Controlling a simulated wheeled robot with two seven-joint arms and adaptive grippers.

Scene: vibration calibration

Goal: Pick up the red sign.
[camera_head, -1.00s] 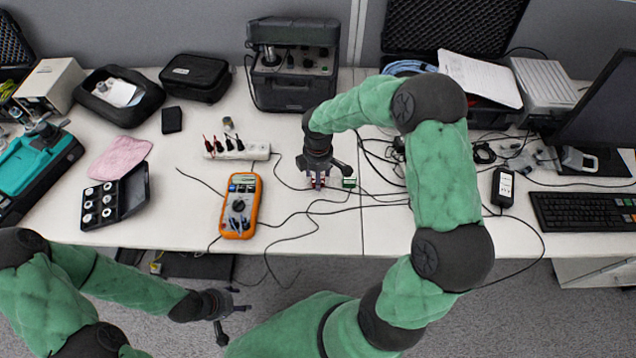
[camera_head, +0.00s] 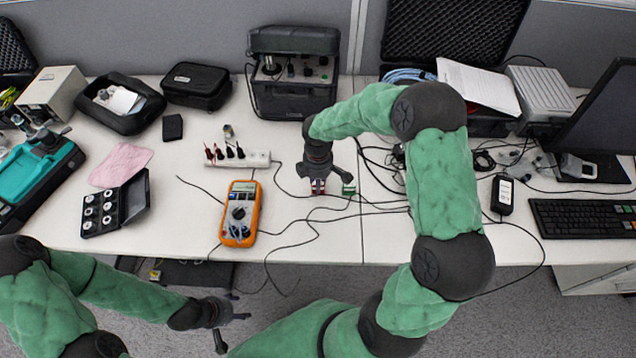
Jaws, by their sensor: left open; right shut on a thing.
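The red sign (camera_head: 318,192) is a small red patch at the tips of my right gripper (camera_head: 318,187), over the middle of the white table. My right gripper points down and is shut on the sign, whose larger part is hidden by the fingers. I cannot tell whether the sign touches the tabletop. My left gripper (camera_head: 231,309) is open and empty, low in front of the table's front edge, over the floor.
An orange multimeter (camera_head: 240,214) lies left of my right gripper, with black cables around it. A small green block (camera_head: 349,189) sits just right of the gripper.

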